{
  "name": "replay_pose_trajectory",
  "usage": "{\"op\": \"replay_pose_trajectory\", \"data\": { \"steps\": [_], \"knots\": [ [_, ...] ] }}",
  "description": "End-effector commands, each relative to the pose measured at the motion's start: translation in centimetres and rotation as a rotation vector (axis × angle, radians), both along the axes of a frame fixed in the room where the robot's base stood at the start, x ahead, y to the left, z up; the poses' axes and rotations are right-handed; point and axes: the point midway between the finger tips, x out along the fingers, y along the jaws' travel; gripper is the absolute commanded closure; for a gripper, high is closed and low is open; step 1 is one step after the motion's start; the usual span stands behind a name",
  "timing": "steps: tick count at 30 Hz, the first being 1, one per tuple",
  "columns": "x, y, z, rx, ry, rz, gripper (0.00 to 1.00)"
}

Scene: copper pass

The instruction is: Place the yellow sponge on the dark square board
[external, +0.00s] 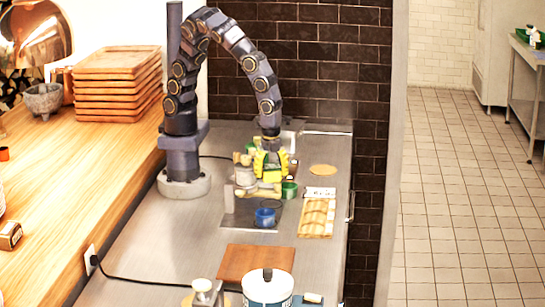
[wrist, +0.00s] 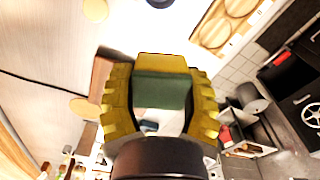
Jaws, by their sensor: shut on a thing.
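My gripper (external: 270,164) hangs over the far part of the steel counter in the external view. In the wrist view its yellow fingers (wrist: 161,90) are shut on the sponge (wrist: 163,64), which shows a yellow edge and a dark green face. A flat, dark grey square (external: 236,213) lies on the counter nearer the camera than my gripper, with a blue cup on it. A reddish-brown square board (external: 248,262) lies nearer still and looks bare. I cannot tell for certain which of these two is the dark square board.
The blue cup (external: 265,217) and a green cup (external: 289,189) stand close to my gripper. A wooden mould tray (external: 316,218) lies to the right. A white tub (external: 268,289) stands in front of the brown board. Stacked wooden trays (external: 117,75) are at left.

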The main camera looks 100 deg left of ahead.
Motion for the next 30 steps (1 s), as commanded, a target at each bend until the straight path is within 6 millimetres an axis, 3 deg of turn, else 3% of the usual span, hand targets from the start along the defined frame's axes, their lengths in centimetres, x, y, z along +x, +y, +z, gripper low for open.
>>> {"op": "replay_pose_trajectory", "data": {
  "steps": [1, 4, 11, 14, 30],
  "knots": [
    [-1.6, -2.0, 0.2, 0.002, -0.005, -0.081, 0.73],
    [-4.4, -4.8, 0.4, 0.003, -0.001, -0.202, 0.73],
    [-8.0, -8.0, 0.6, 0.0, -0.002, -0.352, 0.73],
    [-8.0, -8.8, 0.4, 0.001, -0.001, -0.366, 0.73],
    [-4.0, -14.9, -3.1, 0.001, 0.008, -0.367, 0.73]
  ]
}}
